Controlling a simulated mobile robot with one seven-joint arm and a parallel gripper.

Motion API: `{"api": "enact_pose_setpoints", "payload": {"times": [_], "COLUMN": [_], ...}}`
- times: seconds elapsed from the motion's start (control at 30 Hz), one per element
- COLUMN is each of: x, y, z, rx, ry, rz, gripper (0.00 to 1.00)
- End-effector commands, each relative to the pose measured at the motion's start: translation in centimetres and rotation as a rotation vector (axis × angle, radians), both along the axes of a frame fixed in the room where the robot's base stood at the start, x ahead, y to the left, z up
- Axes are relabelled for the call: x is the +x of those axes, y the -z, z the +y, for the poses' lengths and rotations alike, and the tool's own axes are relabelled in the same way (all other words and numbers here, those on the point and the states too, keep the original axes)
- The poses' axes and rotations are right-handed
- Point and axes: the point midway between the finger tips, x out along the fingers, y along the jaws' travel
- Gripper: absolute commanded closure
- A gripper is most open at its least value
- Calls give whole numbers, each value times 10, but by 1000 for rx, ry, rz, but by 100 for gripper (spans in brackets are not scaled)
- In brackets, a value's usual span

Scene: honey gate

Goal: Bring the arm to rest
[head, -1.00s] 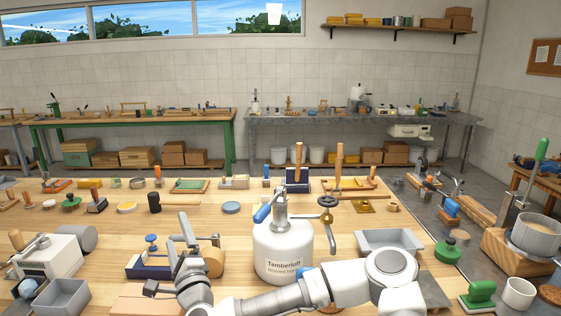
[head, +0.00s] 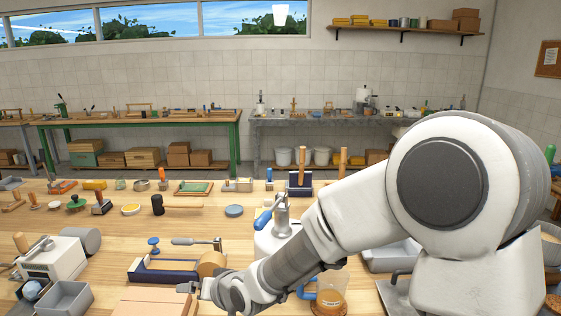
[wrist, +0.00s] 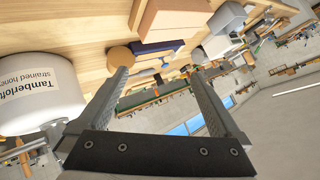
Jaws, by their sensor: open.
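My gripper (wrist: 160,98) is open and empty in the wrist view, its two fingers apart with only the background between them. In the head view my arm reaches from the right across the front of the table, and the gripper end is low near the bottom edge, partly out of sight. The white Tamberloft honey tank (head: 268,243) stands behind my arm, mostly hidden by it; it also shows at the left of the wrist view (wrist: 40,95). The dark blue device with a wooden roller (head: 165,272) lies left of the tank.
A grey metal tray (head: 64,300) and a white machine (head: 55,262) stand at the front left. Small tools line the back of the wooden table (head: 120,235). The air above the table's left half is clear.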

Motion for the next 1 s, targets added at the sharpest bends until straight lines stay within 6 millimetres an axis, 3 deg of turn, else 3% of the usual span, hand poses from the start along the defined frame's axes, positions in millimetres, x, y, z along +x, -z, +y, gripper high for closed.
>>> {"api": "enact_pose_setpoints", "payload": {"times": [0.27,0.47,0.67,0.8,1.0], "x": [-10,-35,-77,-116,-176], "y": [-46,-85,-122,-140,-147], "z": [-97,-165,-224,-260,-298], "rx": [-289,-422,-488,-501,-534], "ry": [90,179,269,319,323], "rz": [-36,-22,21,67,165], "gripper": [0,0,0,0,0]}}
